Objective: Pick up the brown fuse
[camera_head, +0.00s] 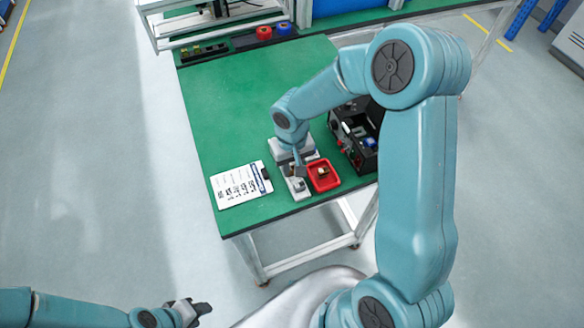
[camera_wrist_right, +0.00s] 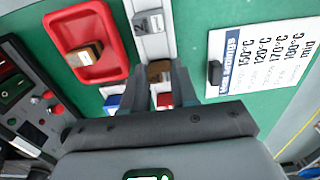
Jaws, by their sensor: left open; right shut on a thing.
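A brown fuse (camera_wrist_right: 159,70) sits between the fingertips of my right gripper (camera_wrist_right: 162,84), which is shut on it. In the head view my right gripper (camera_head: 299,170) is low over the green table, just left of the red tray; its fingers are small there. Another brown block (camera_wrist_right: 85,53) lies inside the red tray (camera_wrist_right: 107,17); the tray also shows in the head view (camera_head: 331,186). A grey holder (camera_wrist_right: 152,45) marked "2" is beside the tray, close to the held fuse. My left gripper (camera_head: 190,309) is open and empty, away from the table.
A settings sheet (camera_head: 240,185) on a clipboard lies left of my right gripper. A black device (camera_head: 365,160) with switches and buttons stands right of the tray. The left middle of the table (camera_head: 220,110) is clear.

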